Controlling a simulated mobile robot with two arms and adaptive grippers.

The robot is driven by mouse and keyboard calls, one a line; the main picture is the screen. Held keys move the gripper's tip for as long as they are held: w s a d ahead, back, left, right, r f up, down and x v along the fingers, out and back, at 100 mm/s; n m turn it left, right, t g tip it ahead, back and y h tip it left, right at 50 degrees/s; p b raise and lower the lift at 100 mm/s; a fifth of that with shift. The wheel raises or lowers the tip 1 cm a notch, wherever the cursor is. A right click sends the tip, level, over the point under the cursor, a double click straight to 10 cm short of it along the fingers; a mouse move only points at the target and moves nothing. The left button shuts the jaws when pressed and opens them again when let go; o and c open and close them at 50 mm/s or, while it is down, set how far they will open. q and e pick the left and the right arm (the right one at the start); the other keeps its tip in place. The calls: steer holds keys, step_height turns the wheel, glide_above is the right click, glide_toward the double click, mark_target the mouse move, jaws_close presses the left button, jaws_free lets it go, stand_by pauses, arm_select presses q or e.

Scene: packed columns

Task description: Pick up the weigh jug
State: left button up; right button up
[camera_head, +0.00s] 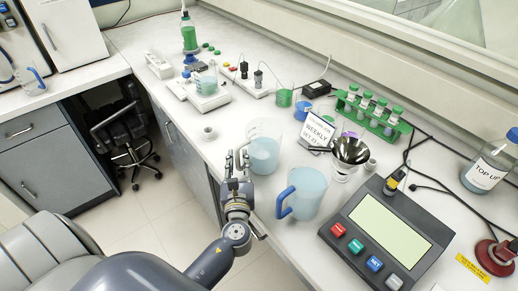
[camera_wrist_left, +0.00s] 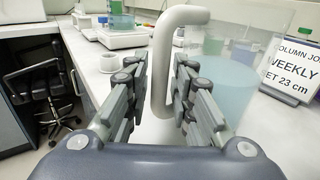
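A clear jug with a pale handle and pale blue liquid (camera_head: 264,152) stands near the counter's front edge. A similar jug with a blue handle (camera_head: 308,190) stands to its right, nearer the scale. I see no label telling which is the weigh jug. My left gripper (camera_head: 237,160) is at the pale-handled jug's handle side. In the left wrist view, the pale handle (camera_wrist_left: 161,75) stands upright between the two open fingers (camera_wrist_left: 160,85), with narrow gaps showing. The jug body (camera_wrist_left: 235,75) is behind and right of it. My right gripper is not in view.
A scale (camera_head: 390,232) with coloured buttons is right of the blue-handled jug. A metal funnel (camera_head: 351,151), a "WEEKLY" sign (camera_head: 317,132) and a green vial rack (camera_head: 373,113) stand behind. A small white ring (camera_head: 208,134) sits left of the pale-handled jug, with bare counter around it.

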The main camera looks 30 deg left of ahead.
arm_select(q)
steer(key=shift+s, duration=0.1)
jaws_close()
steer(key=shift+r, duration=0.15)
